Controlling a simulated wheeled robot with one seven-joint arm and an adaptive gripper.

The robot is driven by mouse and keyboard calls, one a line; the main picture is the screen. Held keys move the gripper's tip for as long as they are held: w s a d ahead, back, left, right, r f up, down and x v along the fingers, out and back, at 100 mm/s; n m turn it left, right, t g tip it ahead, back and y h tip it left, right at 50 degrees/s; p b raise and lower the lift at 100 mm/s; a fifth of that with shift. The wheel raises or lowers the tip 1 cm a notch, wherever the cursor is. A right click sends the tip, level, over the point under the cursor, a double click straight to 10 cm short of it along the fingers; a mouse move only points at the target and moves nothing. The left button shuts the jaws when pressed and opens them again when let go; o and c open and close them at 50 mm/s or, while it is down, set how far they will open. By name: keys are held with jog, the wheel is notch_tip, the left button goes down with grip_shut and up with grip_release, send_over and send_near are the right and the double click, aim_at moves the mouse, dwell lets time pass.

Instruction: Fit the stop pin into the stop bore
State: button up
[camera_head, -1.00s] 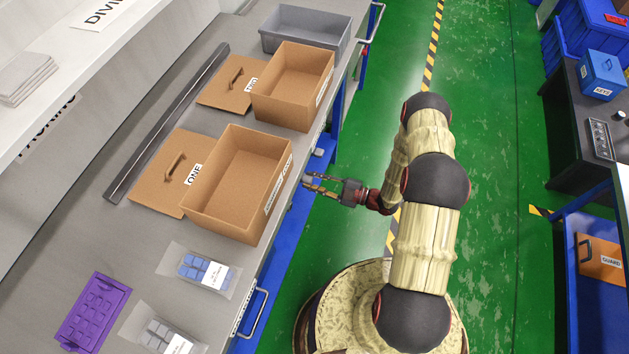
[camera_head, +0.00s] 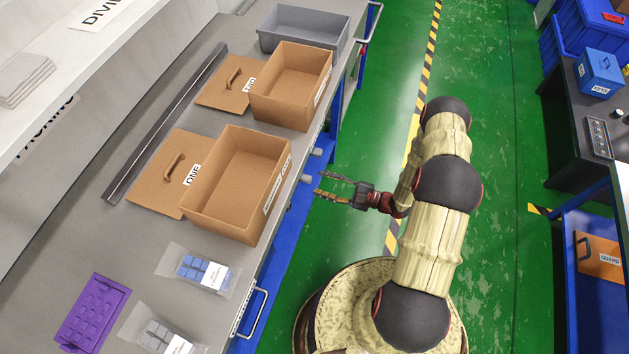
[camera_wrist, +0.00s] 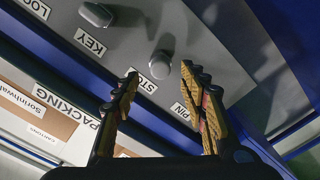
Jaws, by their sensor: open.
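In the wrist view, a grey rounded knob (camera_wrist: 161,65) stands up from a grey panel beside the printed words STOP and PIN; it looks like the stop pin's head. My gripper (camera_wrist: 158,74) is open, its fingertips on either side of the knob in the picture, with nothing between them that I can see held. In the head view, my gripper (camera_head: 320,185) hangs off the bench's right edge, apart from it, near a small grey knob (camera_head: 307,178). I cannot pick out the stop bore in either view.
A second grey piece (camera_wrist: 97,14) sits by the LOCK KEY label, upper left of the pin. Open cardboard boxes (camera_head: 276,190) (camera_head: 325,85) stand on the bench edge. A purple tray (camera_head: 93,313) lies at lower left. Green floor is free behind my arm.

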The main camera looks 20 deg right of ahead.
jog(key=v, duration=0.7)
jog(key=shift+d, duration=0.15)
jog(key=shift+s, duration=0.15)
dwell(1.1)
